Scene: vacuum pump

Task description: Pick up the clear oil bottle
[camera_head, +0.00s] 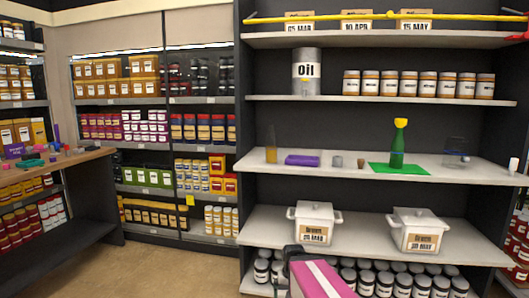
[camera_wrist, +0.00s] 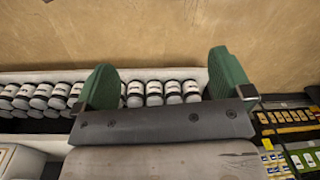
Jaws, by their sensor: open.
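A clear bottle with amber oil in its lower part (camera_head: 271,154) stands upright at the left end of the middle shelf (camera_head: 340,176) in the head view. Its narrow upper part is faint against the dark back panel. In the wrist view my gripper (camera_wrist: 165,68) is open, its two green fingers wide apart with nothing between them. The bottle is not in the wrist view. My arm shows at the bottom of the head view, below and well apart from the bottle.
A clear container (camera_head: 456,150) stands farther right. Two white lidded pots (camera_head: 314,222) occupy the shelf below.

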